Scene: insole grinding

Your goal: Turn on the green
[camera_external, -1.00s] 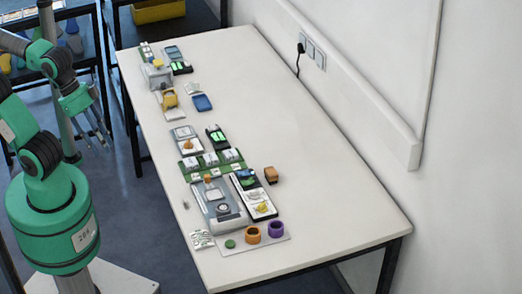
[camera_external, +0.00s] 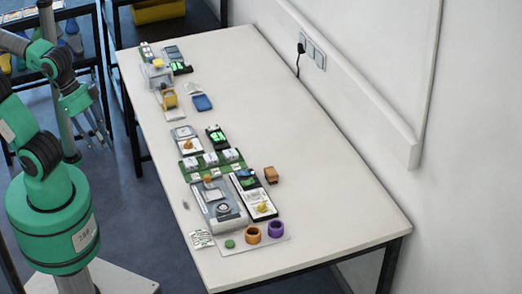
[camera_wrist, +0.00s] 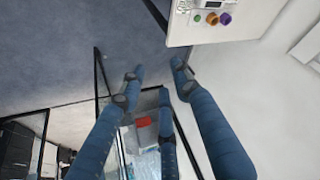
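Several green things lie on the white table (camera_external: 310,160). A small flat round green piece (camera_external: 230,244) sits at the near end, left of an orange ring (camera_external: 252,235) and a purple ring (camera_external: 276,228). A green board (camera_external: 187,168) with white blocks lies further back, behind a grey device (camera_external: 208,207). A dark device with a green lit part (camera_external: 216,138) is behind the board. My gripper (camera_external: 104,135) hangs left of the table, apart from everything. The wrist view shows its fingers (camera_wrist: 158,76) spread and empty, with the green piece (camera_wrist: 197,18) at the top.
More small devices, a yellow item (camera_external: 169,99) and a blue item (camera_external: 202,102) are at the table's far end. The right half of the table is clear. A wall with sockets (camera_external: 314,53) runs along the right. A shelf (camera_external: 70,45) stands behind my arm.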

